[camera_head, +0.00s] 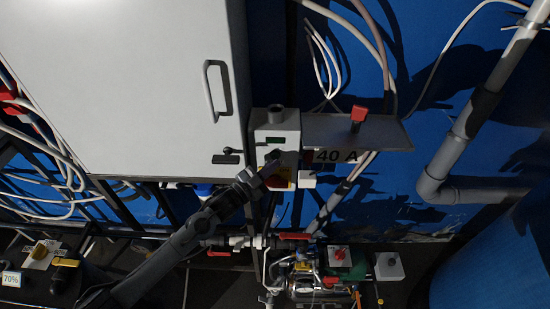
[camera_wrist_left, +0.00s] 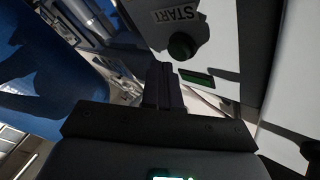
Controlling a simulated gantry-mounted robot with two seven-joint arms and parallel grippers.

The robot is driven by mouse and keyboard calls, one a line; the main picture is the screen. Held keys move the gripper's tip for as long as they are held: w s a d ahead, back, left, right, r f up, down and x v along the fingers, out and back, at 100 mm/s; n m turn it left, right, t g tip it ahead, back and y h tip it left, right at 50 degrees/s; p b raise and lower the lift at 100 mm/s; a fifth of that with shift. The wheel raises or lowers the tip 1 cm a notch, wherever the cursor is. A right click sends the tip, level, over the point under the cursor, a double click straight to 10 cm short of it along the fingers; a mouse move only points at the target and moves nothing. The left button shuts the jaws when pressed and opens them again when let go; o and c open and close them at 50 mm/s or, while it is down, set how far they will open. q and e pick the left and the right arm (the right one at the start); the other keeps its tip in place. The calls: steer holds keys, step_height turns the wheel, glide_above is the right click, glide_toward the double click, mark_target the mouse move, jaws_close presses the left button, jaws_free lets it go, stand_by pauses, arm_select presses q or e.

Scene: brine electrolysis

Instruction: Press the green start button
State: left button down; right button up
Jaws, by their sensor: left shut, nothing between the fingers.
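The green start button (camera_wrist_left: 182,46) is a round dark-green knob in the left wrist view, on a pale panel beside a START label (camera_wrist_left: 175,14). My left gripper (camera_wrist_left: 163,85) is shut and empty. In that view its fingertips appear just below and left of the button; contact does not show. In the head view, my left gripper (camera_head: 275,172) reaches up from the lower left to the front of a small grey control box (camera_head: 278,119). My right gripper is not in view.
A large white cabinet (camera_head: 120,80) with a handle (camera_head: 212,88) stands left of the control box. A grey shelf (camera_head: 385,132) with a red-handled switch (camera_head: 358,116) and a 40 A label is on the right. Red-handled valves (camera_head: 293,236) and pipes lie below.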

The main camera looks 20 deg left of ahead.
arm_select(q)
steer(key=shift+w, duration=0.3)
steer(key=shift+w+a+b, duration=0.15)
steer(key=shift+w+b, duration=0.05)
steer(key=shift+b, duration=0.1)
stand_by(0.4)
steer(key=shift+w+a, duration=0.1)
steer(key=shift+w, duration=0.2)
steer(key=shift+s, duration=0.1)
stand_by(0.6)
steer(key=shift+s+d+p, duration=0.3)
steer(key=shift+s+p, duration=0.2)
steer(key=shift+s, duration=0.3)
